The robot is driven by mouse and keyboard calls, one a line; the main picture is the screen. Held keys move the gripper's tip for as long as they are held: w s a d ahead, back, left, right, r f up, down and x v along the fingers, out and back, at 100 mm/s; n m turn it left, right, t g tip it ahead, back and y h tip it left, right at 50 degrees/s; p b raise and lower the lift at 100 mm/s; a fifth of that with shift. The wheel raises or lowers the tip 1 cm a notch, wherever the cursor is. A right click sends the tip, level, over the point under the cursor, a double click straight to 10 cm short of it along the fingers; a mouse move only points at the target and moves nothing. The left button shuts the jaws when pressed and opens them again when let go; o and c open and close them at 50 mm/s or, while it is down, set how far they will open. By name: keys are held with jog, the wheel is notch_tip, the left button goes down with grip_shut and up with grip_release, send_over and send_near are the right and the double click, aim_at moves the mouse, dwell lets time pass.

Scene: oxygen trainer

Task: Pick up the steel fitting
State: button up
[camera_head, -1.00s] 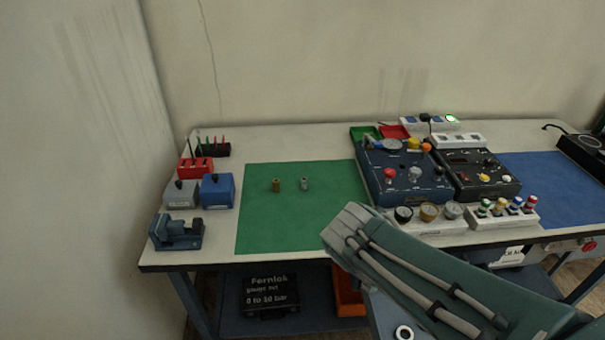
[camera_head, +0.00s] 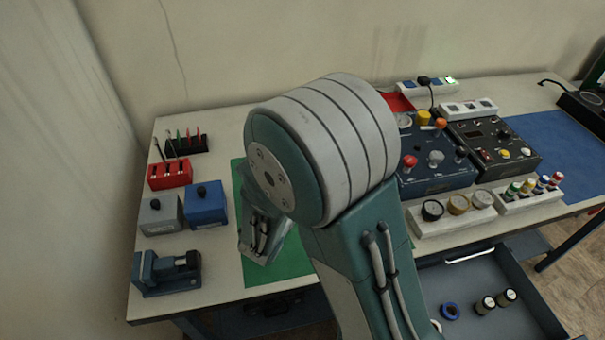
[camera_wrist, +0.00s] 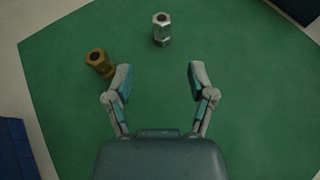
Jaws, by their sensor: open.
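The steel fitting (camera_wrist: 162,29) stands on the green mat (camera_wrist: 60,52) in the wrist view, a silvery hex piece with a dark hole in its top. A brass fitting (camera_wrist: 99,63) is to its left and nearer, close beside my left fingertip. My gripper (camera_wrist: 158,75) is open and empty, its two fingers spread over the mat. The steel fitting lies beyond the fingertips, between their lines. In the head view my arm hides both fittings and most of the mat (camera_head: 290,264).
A blue vise (camera_head: 167,272), grey and blue boxes (camera_head: 205,203) and a red rack (camera_head: 170,174) stand left of the mat. A dark control panel (camera_head: 432,160) and a white strip of gauges (camera_head: 450,216) stand right. A drawer (camera_head: 480,270) below the bench is open.

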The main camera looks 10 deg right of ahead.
jog(key=x, duration=0.4)
jog(key=shift+d, duration=0.55)
jog(key=shift+w+f, duration=0.3)
jog(key=shift+w, duration=0.15)
jog(key=x, duration=0.4)
jog(key=shift+w+a+f, duration=0.15)
jog(key=shift+w, duration=0.15)
jog(key=shift+w+d, duration=0.1)
jog(key=shift+d, duration=0.2)
jog(key=shift+a, duration=0.1)
jog(key=c, duration=0.9)
jog(key=shift+a, duration=0.15)
grip_shut()
